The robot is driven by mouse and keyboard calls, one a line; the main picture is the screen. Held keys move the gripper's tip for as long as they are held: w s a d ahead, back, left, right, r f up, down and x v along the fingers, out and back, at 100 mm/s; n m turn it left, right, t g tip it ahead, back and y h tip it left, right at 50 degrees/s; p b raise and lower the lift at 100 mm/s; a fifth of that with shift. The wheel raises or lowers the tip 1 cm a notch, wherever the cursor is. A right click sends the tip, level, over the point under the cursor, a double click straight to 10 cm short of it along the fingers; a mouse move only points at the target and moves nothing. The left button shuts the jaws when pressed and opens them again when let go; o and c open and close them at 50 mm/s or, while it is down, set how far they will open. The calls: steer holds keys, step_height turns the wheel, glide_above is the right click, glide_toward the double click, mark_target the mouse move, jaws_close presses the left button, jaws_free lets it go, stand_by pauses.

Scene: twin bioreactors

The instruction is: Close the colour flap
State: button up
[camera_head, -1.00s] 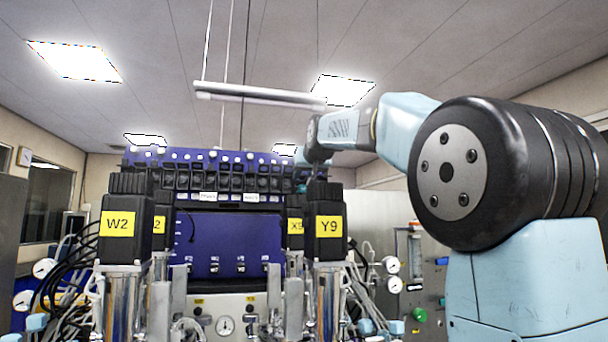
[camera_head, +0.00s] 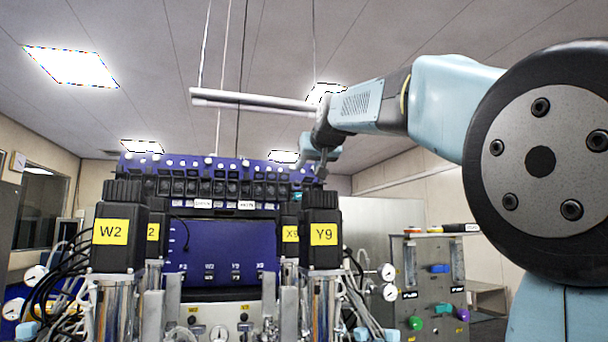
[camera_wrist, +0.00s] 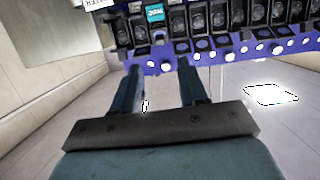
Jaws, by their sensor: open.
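A teal piece with a small label (camera_wrist: 155,13) stands out in the row of black units in the wrist view; I take it as the colour flap. I cannot tell how far it stands open. In the head view, a little teal shows at the right end of the row (camera_head: 296,196), mostly hidden. My gripper (camera_wrist: 160,66) is open and empty. Its two fingers point toward the row, with the teal piece ahead, roughly in line with the gap and apart from it. In the head view my gripper (camera_head: 321,168) hangs near the row's right end.
The black units sit along a purple housing (camera_head: 220,240). Black motor blocks labelled W2 (camera_head: 112,232) and Y9 (camera_head: 323,233) stand in front. A thin white bar (camera_head: 250,101) hangs above. A grey panel with gauges (camera_head: 430,275) is at right.

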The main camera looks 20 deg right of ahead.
steer(key=v, duration=0.3)
steer(key=shift+s, duration=0.3)
steer(key=shift+c, duration=0.2)
steer(key=shift+w+d+m, duration=0.2)
steer(key=shift+d+m, duration=0.1)
steer(key=shift+m, duration=0.3)
steer(key=shift+c, duration=0.2)
steer(key=m+g+y, duration=0.3)
steer(key=m+y, duration=0.2)
steer(key=m, duration=0.9)
glide_toward(298, 182)
steer(key=x, duration=0.8)
steer(key=shift+d, duration=0.1)
steer(key=shift+c, duration=0.4)
